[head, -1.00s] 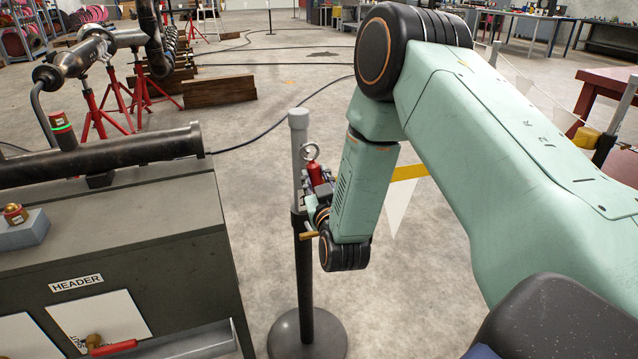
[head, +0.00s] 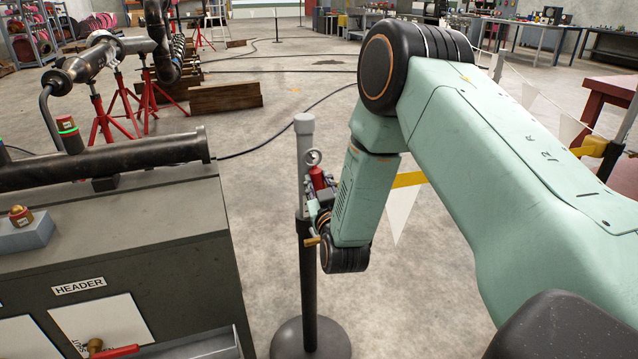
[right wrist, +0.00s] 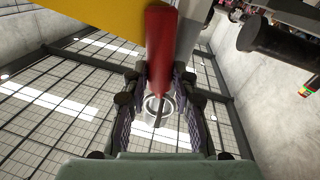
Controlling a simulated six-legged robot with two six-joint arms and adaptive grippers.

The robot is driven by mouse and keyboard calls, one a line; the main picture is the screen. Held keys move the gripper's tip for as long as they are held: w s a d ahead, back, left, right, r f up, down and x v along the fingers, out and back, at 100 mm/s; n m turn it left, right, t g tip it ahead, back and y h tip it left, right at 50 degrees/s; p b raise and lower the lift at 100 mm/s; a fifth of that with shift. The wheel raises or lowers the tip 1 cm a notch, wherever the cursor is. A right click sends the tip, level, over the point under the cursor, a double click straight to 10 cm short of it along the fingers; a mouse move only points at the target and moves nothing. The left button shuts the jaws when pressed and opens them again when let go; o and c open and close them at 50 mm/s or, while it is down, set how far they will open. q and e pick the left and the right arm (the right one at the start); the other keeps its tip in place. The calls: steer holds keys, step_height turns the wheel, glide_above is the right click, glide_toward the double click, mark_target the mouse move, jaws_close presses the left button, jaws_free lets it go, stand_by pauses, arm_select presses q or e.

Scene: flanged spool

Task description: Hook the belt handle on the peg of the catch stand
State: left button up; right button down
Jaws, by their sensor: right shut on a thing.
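The belt handle is red (head: 318,178) with a metal ring at its upper end. My right gripper (head: 322,205) is shut on it, just right of the catch stand's post. In the right wrist view, the red handle (right wrist: 163,50) lies between the two fingers, with the ring beyond it. The yellow belt (head: 408,179) runs off to the right behind my arm. The catch stand (head: 308,275) is upright, with a grey top section and a dark round base. I cannot clearly make out its peg, or whether the ring touches it. My left gripper is not in view.
A dark bench labelled HEADER (head: 130,255) carries a black pipe (head: 100,165) at the left, close to the stand. Open concrete floor (head: 265,200) lies behind the stand.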

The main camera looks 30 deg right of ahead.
steer(key=c, duration=1)
jaws_free()
steer(key=v, duration=1.2)
steer(key=s+a+f+g+y+p, duration=0.1)
steer(key=s+a+f+g+y, duration=0.2)
steer(key=f, duration=0.5)
steer(key=s+a+f+g+y, duration=0.2)
steer(key=s+a+f+g, duration=0.1)
steer(key=s+f+g, duration=0.3)
steer(key=s+a+f+g+p, duration=0.1)
steer(key=s+f+g, duration=0.1)
steer(key=s, duration=0.5)
steer(key=s+a+f+n+g+y+p, duration=0.1)
steer(key=s+a+f+g, duration=0.1)
steer(key=s, duration=0.5)
steer(key=s+a+f+g+p, duration=0.1)
steer(key=s+f+g, duration=0.2)
steer(key=s, duration=0.5)
steer(key=shift+a+n+g+y, duration=0.3)
steer(key=shift+a+g+y, duration=0.1)
steer(key=shift+g, duration=0.1)
